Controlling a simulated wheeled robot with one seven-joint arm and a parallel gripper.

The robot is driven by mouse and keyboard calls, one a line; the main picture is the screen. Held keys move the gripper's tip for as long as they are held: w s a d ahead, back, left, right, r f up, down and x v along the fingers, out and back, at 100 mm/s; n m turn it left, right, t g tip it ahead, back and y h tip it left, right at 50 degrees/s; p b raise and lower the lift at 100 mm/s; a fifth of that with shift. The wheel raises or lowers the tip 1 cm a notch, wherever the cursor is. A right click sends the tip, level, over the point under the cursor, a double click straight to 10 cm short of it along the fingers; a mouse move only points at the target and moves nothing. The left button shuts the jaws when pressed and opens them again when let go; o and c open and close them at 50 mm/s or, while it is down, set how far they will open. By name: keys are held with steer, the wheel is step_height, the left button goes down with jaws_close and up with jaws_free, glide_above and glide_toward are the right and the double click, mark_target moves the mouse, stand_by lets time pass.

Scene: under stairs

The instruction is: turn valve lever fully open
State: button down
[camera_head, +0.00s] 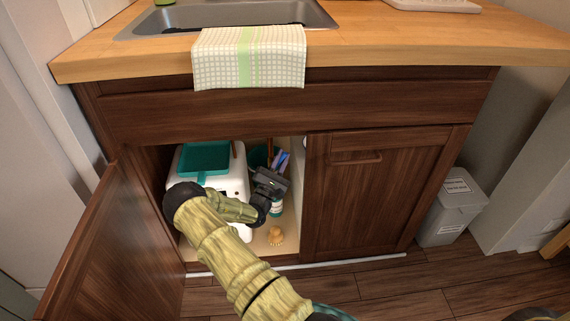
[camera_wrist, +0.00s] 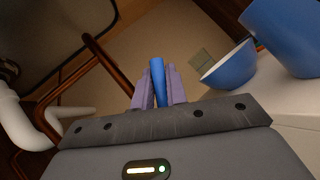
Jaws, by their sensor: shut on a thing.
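The valve lever (camera_wrist: 157,64) is a narrow blue handle in the wrist view. It stands between the two purple fingers of my gripper (camera_wrist: 159,80), which are shut on it from both sides. Only its upper end shows clearly; its pivot and the valve body are hidden. In the head view, my gripper (camera_head: 281,160) is inside the open left side of the sink cabinet. There the lever is too small to tell apart from the fingers.
The cabinet's left door (camera_head: 112,245) is swung open; the right door (camera_head: 385,190) is shut. Brown pipes (camera_wrist: 98,62) run close by.

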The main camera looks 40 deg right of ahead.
steer(key=shift+w+a+r+n+t+b, duration=0.1)
steer(key=shift+a+n+t+b, duration=0.15)
steer(key=shift+n+t, duration=0.5)
steer(key=shift+w+a+n+t+b, duration=0.1)
steer(key=shift+a+n+t+b, duration=0.1)
steer(key=shift+n+t, duration=0.55)
steer(key=c, duration=1.4)
jaws_free()
steer(key=shift+w+r, duration=0.1)
steer(key=shift+r, duration=0.1)
steer(key=shift+d+g, duration=0.1)
steer(key=shift+g, duration=0.3)
